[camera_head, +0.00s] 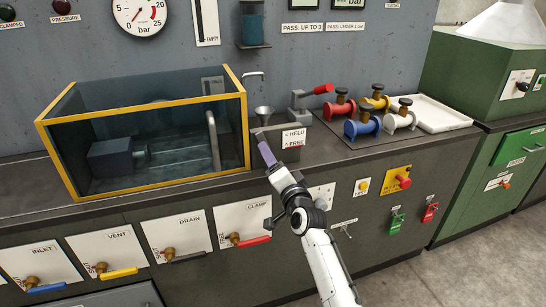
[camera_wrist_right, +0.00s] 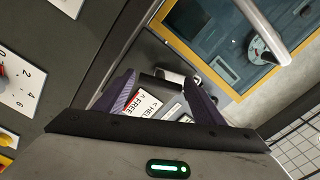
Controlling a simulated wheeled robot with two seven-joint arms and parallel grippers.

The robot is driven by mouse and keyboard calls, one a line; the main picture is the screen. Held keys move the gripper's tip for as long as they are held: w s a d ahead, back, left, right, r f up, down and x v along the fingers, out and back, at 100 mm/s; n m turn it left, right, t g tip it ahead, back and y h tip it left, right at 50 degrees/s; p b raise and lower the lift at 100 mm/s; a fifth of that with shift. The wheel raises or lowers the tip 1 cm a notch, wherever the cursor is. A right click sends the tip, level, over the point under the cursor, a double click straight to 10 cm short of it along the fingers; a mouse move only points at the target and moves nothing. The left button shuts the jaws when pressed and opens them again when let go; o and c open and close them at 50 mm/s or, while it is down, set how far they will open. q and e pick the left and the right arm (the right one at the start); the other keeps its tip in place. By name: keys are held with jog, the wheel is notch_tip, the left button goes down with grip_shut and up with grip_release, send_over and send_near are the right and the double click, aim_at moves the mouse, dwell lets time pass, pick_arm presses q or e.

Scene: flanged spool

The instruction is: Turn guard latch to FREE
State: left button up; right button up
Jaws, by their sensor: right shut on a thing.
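The guard latch plate (camera_head: 292,139), lettered HELD and FREE, is on the bench right of the yellow-framed clear guard box (camera_head: 140,108). In the right wrist view the HELD/FREE label (camera_wrist_right: 147,106) lies between my fingers. The grey metal latch piece (camera_wrist_right: 172,77) shows just beyond it, near the fingertips. My right gripper (camera_head: 262,139) reaches up to the latch from the front and is shut on it; its purple fingers (camera_wrist_right: 160,82) flank the latch. The fingers partly hide the latch in the head view, and I cannot tell which word it points to. My left gripper is not in view.
Several coloured flanged spools (camera_head: 362,126) and a white tray (camera_head: 440,114) are to the right. Valve handles line the bench front (camera_head: 248,242).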

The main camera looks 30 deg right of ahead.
jog(key=shift+m+p, duration=0.5)
jog(key=shift+m, duration=1.6)
jog(key=o, duration=1.3)
jog(key=shift+c, duration=0.2)
